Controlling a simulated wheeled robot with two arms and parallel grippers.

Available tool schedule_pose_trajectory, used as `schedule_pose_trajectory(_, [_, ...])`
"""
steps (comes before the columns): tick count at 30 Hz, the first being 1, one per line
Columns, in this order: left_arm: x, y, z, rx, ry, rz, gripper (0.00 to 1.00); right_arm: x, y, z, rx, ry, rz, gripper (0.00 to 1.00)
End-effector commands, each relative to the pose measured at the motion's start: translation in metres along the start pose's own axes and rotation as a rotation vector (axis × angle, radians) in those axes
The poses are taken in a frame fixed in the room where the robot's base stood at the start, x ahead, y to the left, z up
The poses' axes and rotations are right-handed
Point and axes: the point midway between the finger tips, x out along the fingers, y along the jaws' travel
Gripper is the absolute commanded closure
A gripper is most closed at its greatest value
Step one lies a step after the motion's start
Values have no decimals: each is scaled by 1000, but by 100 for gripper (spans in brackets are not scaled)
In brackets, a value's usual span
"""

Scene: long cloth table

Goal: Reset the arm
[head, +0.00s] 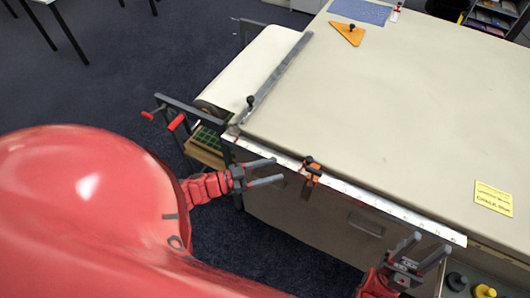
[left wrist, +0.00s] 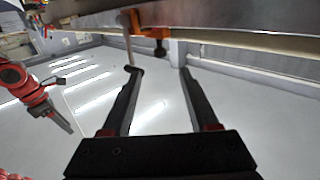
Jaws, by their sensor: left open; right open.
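My left gripper (head: 266,172) is in the head view, beside the near left corner of the table. Its jaws are apart and empty. In the left wrist view, its two dark fingers (left wrist: 157,72) stand apart with nothing between them. My right gripper (head: 425,250) is at the lower right of the head view, by the table's front edge, open and with nothing seen in it. The right arm's red link and gripper (left wrist: 48,95) also seem to show at the left of the left wrist view.
The long cloth table (head: 390,120) has a white ruler strip (head: 380,202) along its front edge. An orange clamp (head: 312,170) sits on that edge, close to my left gripper; it also shows in the left wrist view (left wrist: 148,32). An orange triangle (head: 347,34) and yellow card (head: 493,197) lie on top.

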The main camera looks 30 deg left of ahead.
Motion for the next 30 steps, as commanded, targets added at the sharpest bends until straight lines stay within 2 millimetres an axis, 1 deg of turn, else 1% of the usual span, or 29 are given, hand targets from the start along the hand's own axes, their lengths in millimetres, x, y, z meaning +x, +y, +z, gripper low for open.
schedule_pose_trajectory(1, [-6, 0, 2, 0, -1, -2, 39, -2, 0, 0, 0, 0, 0, 50])
schedule_pose_trajectory(3, [-13, 0, 1, -1, -1, -3, 39, -3, 0, 1, 0, 0, 0, 50])
schedule_pose_trajectory(6, [-17, 0, 1, -1, -1, -2, 39, -4, 0, 1, 0, 0, 0, 50])
schedule_pose_trajectory(23, [-17, 1, 0, 0, 7, 0, 39, -4, 0, 1, 0, 0, 0, 50])
schedule_pose_trajectory(26, [-14, 12, -4, 7, 68, 3, 39, -5, 0, 1, 0, 0, 0, 50])
schedule_pose_trajectory(29, [-6, 38, -17, 34, 217, 1, 39, -8, 0, 1, 0, 0, 0, 50])
schedule_pose_trajectory(30, [-2, 50, -28, 54, 306, -7, 39, -10, 0, 2, 0, 0, 0, 50])
